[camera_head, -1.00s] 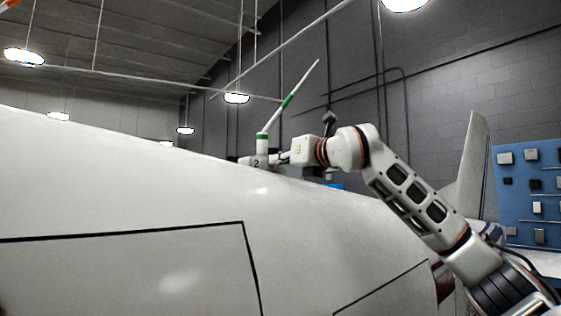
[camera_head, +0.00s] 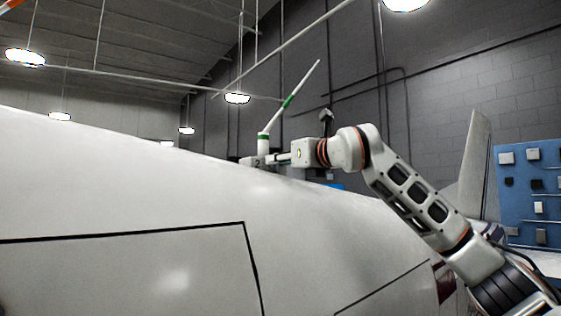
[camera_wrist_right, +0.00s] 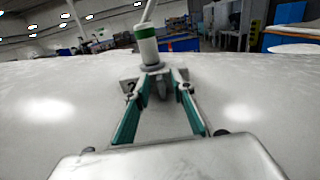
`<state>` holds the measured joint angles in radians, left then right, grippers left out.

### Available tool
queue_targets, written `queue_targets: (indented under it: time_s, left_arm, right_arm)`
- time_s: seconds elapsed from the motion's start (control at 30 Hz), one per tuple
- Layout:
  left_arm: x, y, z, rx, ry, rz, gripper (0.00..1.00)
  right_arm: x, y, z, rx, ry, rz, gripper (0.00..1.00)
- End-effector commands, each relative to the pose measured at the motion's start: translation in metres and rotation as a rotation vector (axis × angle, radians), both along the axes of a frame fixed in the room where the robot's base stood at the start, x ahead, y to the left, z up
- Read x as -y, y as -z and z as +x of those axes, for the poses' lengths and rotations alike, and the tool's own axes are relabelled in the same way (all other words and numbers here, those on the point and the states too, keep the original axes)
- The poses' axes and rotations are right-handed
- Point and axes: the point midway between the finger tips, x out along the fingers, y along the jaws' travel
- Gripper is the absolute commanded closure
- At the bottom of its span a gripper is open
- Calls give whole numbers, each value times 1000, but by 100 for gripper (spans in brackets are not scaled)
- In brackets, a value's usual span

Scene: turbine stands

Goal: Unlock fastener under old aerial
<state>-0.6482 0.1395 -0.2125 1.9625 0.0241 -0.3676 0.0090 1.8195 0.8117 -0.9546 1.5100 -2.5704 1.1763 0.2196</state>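The old aerial (camera_head: 263,145) is a white post with green bands and a slanted rod, standing on the white curved hull (camera_head: 130,190). It also shows in the right wrist view (camera_wrist_right: 148,45), upright ahead of my right gripper. A small grey fastener (camera_wrist_right: 160,88) sits at the foot of the aerial. My right gripper (camera_wrist_right: 162,78) is low over the hull, its two teal-padded fingers apart, one on each side of the fastener. I see no clear contact. In the head view my right gripper (camera_head: 279,158) reaches the aerial's base from the right. My left gripper is out of view.
A blue board with small boxes (camera_head: 528,190) stands at the right. A grey fin (camera_head: 474,165) rises behind my right arm. The hull around the aerial is clear. Blue benches and cabinets show far behind in the right wrist view.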

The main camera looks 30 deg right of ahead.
Motion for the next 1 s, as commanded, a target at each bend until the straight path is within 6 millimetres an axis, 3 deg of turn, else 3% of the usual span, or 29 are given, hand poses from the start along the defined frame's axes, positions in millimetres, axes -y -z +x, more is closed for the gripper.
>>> queue_targets:
  time_s: [0.37,0.8,1.0]
  left_arm:
    - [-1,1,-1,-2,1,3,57]
    - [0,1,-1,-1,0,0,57]
    - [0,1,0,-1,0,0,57]
  right_arm:
    - [1,-1,-9,2,-1,0,76]
    - [13,-1,-91,2,0,0,76]
    - [16,0,-114,1,0,0,76]
